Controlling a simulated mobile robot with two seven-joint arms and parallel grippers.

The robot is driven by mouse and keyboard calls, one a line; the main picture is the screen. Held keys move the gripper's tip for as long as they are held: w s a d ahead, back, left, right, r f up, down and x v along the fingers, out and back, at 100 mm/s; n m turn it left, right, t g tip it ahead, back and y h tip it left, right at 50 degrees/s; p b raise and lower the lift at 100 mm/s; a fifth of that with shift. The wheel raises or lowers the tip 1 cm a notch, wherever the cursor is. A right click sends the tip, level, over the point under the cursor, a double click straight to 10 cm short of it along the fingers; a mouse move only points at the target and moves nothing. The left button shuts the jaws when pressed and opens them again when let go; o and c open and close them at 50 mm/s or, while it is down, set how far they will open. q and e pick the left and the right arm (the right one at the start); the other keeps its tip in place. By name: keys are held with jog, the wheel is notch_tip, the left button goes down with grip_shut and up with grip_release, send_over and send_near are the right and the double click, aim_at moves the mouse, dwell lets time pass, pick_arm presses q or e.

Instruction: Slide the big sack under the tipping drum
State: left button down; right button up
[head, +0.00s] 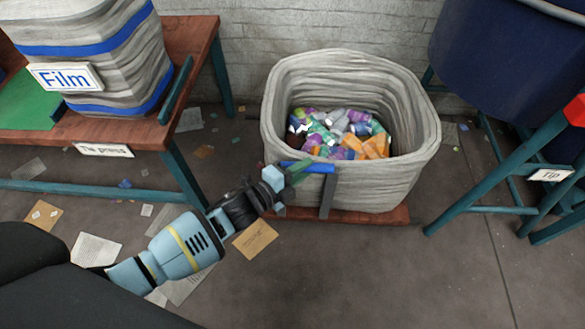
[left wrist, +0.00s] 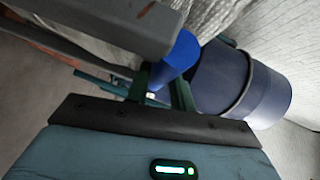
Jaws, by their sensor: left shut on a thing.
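The big sack (head: 375,185) is a grey-white, open-topped bag in the middle of the head view. It stands upright on a low reddish wooden board (head: 385,216) and holds several colourful crumpled pieces. A blue handle (head: 318,167) sits on its front. My left gripper (head: 298,172) is shut on this blue handle, which also shows in the left wrist view (left wrist: 182,52). The tipping drum (head: 490,60) is dark blue, up at the right on a teal frame; it appears in the left wrist view (left wrist: 240,85) too. My right gripper is not in view.
A teal frame leg (head: 480,185) with a "Tip" sign (head: 551,175) stands right of the sack. A wooden bench (head: 190,50) with a striped "Film" bale (head: 100,55) is at the left. Paper scraps litter the floor; the floor front right is clear.

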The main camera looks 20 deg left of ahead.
pick_arm(q)
jog(key=shift+w+d, duration=0.15)
jog(key=shift+d, duration=0.55)
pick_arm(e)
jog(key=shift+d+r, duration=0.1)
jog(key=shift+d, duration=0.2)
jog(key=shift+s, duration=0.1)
pick_arm(q)
jog(key=c, duration=1.2)
grip_release()
jog(key=shift+a, duration=0.1)
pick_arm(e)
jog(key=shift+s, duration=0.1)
